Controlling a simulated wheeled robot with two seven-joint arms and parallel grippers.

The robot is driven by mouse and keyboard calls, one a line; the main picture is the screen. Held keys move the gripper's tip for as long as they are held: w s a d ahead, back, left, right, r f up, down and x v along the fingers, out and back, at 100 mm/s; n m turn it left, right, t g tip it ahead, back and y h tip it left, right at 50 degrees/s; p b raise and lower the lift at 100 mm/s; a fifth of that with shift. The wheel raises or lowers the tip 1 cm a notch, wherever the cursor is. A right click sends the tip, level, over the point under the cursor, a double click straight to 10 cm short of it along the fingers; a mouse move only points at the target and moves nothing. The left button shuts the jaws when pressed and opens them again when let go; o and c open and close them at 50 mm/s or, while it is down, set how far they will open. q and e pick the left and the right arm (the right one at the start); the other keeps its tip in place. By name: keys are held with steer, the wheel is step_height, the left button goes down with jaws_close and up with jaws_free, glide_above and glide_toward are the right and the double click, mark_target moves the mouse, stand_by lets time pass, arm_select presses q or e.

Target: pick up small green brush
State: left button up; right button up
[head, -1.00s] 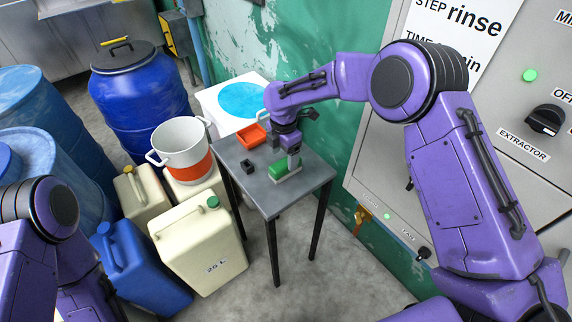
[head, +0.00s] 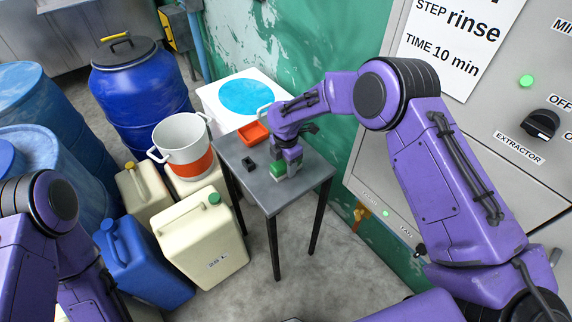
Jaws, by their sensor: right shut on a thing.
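The small green brush (head: 278,171) is on the grey table (head: 273,197), near the table's middle. My right gripper (head: 287,170) reaches down from above and is shut on the brush. The gripper hides part of the brush, and I cannot tell whether the brush has left the tabletop. My left arm shows at the left edge of the head view, but its gripper is out of view.
An orange tray (head: 252,133) and a small black object (head: 249,163) sit on the table. A white pot with an orange band (head: 182,150), cream jerrycans (head: 202,240) and a blue barrel (head: 138,85) stand to the left. A machine panel (head: 480,100) rises on the right.

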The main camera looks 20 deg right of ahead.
steer(key=shift+w+r, duration=0.1)
steer(key=shift+r, duration=0.45)
steer(key=s+a+r+b, duration=0.3)
steer(key=s+a+r, duration=0.2)
steer(key=s+r, duration=0.7)
steer(key=shift+s, duration=0.65)
